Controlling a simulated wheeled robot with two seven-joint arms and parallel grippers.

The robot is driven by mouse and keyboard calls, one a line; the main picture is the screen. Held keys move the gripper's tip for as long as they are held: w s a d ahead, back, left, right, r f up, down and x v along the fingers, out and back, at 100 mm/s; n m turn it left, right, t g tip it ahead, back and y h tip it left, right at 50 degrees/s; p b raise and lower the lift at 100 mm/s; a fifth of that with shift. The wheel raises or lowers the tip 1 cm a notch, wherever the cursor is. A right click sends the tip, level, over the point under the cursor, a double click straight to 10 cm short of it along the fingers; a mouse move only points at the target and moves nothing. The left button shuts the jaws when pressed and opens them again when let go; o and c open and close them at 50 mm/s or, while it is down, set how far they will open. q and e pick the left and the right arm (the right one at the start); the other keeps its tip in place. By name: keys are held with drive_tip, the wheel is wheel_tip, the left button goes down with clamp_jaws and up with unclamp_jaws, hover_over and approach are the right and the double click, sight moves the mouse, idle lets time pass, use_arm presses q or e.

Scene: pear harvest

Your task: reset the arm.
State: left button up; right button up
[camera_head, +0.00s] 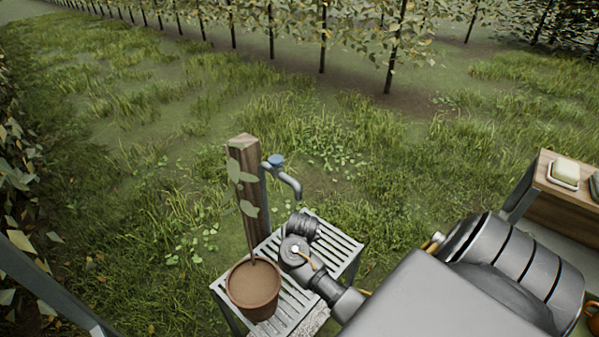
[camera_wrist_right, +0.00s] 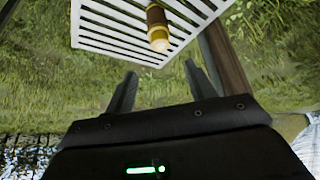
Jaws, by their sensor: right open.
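My right arm (camera_head: 330,287) reaches in from the lower right of the head view, over the slatted metal stand (camera_head: 342,248). Its fingers cannot be made out there. In the right wrist view my right gripper (camera_wrist_right: 160,72) is open, with nothing between its fingers. Beyond the fingertips the white slats of the stand (camera_wrist_right: 105,28) show, with a brown and yellow cylindrical thing (camera_wrist_right: 157,28) in front of them. The thing appears apart from the fingers. My left gripper is in neither view.
A terracotta pot (camera_head: 254,292) with a leafy stem stands on the stand. A wooden post (camera_head: 246,180) with a blue-handled tap (camera_head: 285,178) rises behind. A wooden bench (camera_head: 568,205) with a soap dish (camera_head: 563,173) is at right. Open grass lies beyond.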

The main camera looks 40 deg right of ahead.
idle(0.3)
drive_tip(key=s+a+r+n+g+y, duration=0.15)
drive_tip(key=s+a+n, duration=0.35)
drive_tip(key=s+a, duration=0.55)
drive_tip(key=s+a+r+n+t+y, duration=0.1)
drive_tip(key=s+a+r+n+y, duration=0.15)
drive_tip(key=s+a+n, duration=0.75)
drive_tip(key=s+d+f+m+g+b, duration=0.1)
drive_tip(key=s+d+f+m, duration=0.1)
drive_tip(key=f, duration=1.1)
drive_tip(key=s+d+f+m+g+b, duration=0.1)
drive_tip(key=s+f+m, duration=0.2)
drive_tip(key=f, duration=1)
drive_tip(key=s+d+f+g, duration=0.1)
drive_tip(key=s+d+f, duration=0.2)
drive_tip(key=s+f, duration=1.4)
drive_tip(key=shift+d+f+b, duration=0.2)
drive_tip(key=shift+f+b, duration=0.25)
drive_tip(key=shift+f, duration=0.35)
